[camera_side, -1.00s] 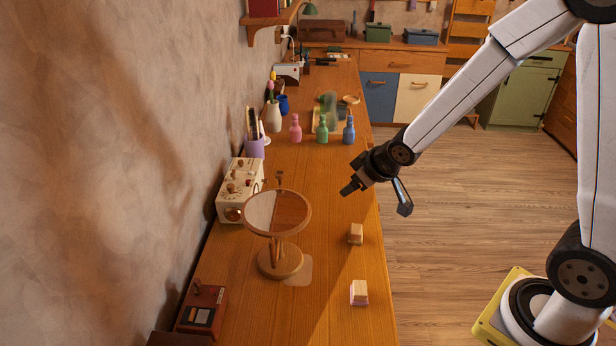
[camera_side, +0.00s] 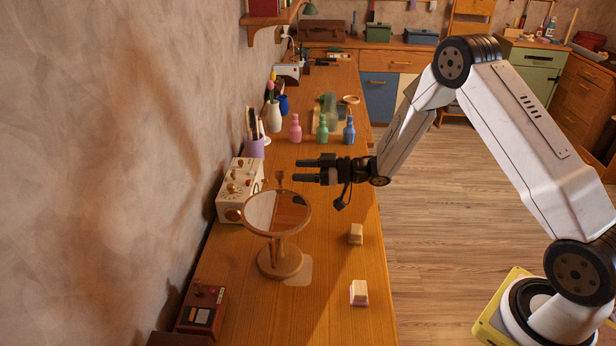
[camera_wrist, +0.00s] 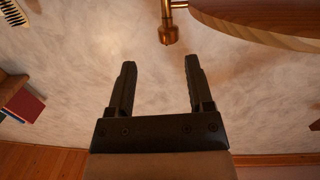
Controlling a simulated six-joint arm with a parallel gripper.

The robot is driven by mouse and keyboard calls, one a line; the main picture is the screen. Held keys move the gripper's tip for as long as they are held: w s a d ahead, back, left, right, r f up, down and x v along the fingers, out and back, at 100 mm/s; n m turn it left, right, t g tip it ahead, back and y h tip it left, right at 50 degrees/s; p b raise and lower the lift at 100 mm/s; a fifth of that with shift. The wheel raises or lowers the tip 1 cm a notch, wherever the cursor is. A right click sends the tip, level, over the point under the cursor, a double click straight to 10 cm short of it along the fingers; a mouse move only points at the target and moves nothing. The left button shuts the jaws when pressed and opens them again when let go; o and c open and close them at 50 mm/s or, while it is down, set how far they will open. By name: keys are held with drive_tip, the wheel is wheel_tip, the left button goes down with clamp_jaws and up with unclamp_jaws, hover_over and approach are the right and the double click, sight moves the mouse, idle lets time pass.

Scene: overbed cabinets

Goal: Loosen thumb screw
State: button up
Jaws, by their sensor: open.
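A round table mirror with a wooden rim (camera_side: 308,222) stands on the bench on a round wooden base (camera_side: 281,260). Part of its wooden edge shows at the upper right of the wrist view (camera_wrist: 255,33). A small brass-coloured thumb screw (camera_wrist: 168,34) sticks out beside that edge in the wrist view. In the side view a small knob, apparently the same screw (camera_side: 280,177), shows just above the mirror's rim. My gripper (camera_side: 300,171) is open and empty above the bench, right of the knob in the side view. In the wrist view the screw lies beyond the gap between the fingertips (camera_wrist: 160,63).
A cream box with knobs (camera_side: 238,190) stands left of the mirror against the wall. Pink (camera_side: 296,128), green (camera_side: 322,129) and blue bottles (camera_side: 349,130) stand farther back. Two small blocks (camera_side: 356,234) (camera_side: 359,293) sit near the bench's right edge. The bench between is clear.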

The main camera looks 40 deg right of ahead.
sight(280, 177)
drive_tip(key=shift+s+a+f+n+y, duration=0.1)
drive_tip(key=shift+s+f+n+y, duration=0.15)
drive_tip(key=shift+y, duration=0.45)
drive_tip(key=x, duration=0.7)
drive_tip(key=shift+w+a, duration=0.25)
drive_tip(key=shift+a, duration=0.05)
clamp_jaws()
